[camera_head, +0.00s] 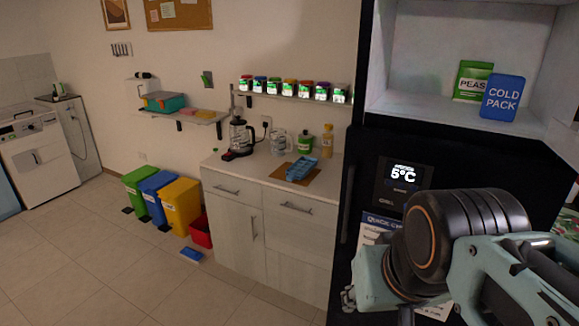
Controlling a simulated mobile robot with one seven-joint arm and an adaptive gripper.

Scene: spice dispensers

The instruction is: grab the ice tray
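A blue tray with compartments, which looks like the ice tray (302,168), lies on a brown board (273,174) on the kitchen counter. It is left of the black fridge and well apart from my arm. My arm's dark joint and pale green links fill the lower right, in front of the fridge. I cannot make out my gripper's fingers, so whether they are open or shut does not show.
A blender (240,138), glass jug (278,143), green container (305,142) and tan bottle (327,141) stand behind the tray. The open freezer holds a peas bag (471,82) and cold pack (502,98). A blue item (191,254) lies on the otherwise mostly clear floor.

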